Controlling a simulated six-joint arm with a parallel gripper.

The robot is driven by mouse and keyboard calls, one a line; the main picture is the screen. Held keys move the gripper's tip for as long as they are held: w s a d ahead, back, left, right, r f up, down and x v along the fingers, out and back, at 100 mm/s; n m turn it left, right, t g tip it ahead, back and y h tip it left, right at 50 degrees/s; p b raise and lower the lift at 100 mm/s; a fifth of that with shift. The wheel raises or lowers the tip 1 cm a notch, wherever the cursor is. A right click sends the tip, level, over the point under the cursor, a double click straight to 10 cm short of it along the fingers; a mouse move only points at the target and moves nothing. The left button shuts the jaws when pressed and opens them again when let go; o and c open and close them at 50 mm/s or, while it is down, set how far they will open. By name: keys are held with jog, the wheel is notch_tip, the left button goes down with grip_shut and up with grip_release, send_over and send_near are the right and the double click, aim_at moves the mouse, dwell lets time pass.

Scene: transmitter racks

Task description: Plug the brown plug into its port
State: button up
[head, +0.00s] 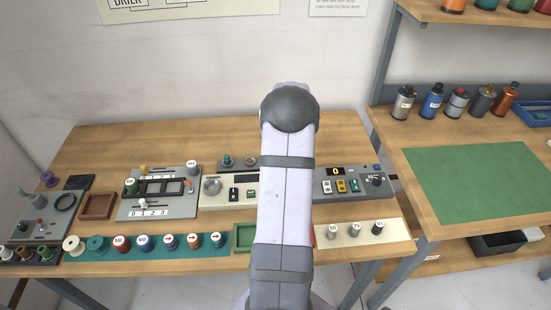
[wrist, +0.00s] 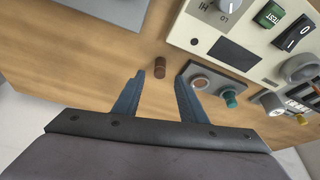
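The brown plug (wrist: 160,67) is a short brown cylinder on the wooden table, seen in the wrist view; my arm hides it in the head view. My gripper (wrist: 160,77) is open, its two blue fingers apart. The plug appears just past the fingertips and between them in the picture, with no visible contact. To the right is a small dark grey port box (wrist: 214,90). It has one ringed, open-looking port (wrist: 200,83) and a teal plug (wrist: 230,98) standing in it. The box also shows in the head view (head: 238,166), behind the cream panel.
The cream panel (wrist: 235,28) with switches lies close to the plug and the port box. A grey panel with sliders (head: 157,205) stands left, and a keyed panel (head: 350,184) right. Bare wood (wrist: 85,50) is left of the plug in the wrist view.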

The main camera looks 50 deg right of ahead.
jog(key=shift+p+x, duration=0.6)
jog(key=shift+x, duration=1.05)
jog(key=shift+r, duration=0.1)
jog(key=shift+c, duration=0.7)
grip_shut()
notch_tip(320, 180, up, 9)
jog(key=b, duration=0.3)
jog(key=w+a+r, duration=0.3)
jog(key=w+a, duration=0.3)
jog(key=shift+w+a+f+p, duration=0.1)
jog(key=shift+f+p, duration=0.25)
jog(key=shift+f, duration=1.35)
jog(key=shift+w+a+f+p, duration=0.1)
jog(key=shift+f+p, duration=0.25)
jog(key=shift+f, duration=1.3)
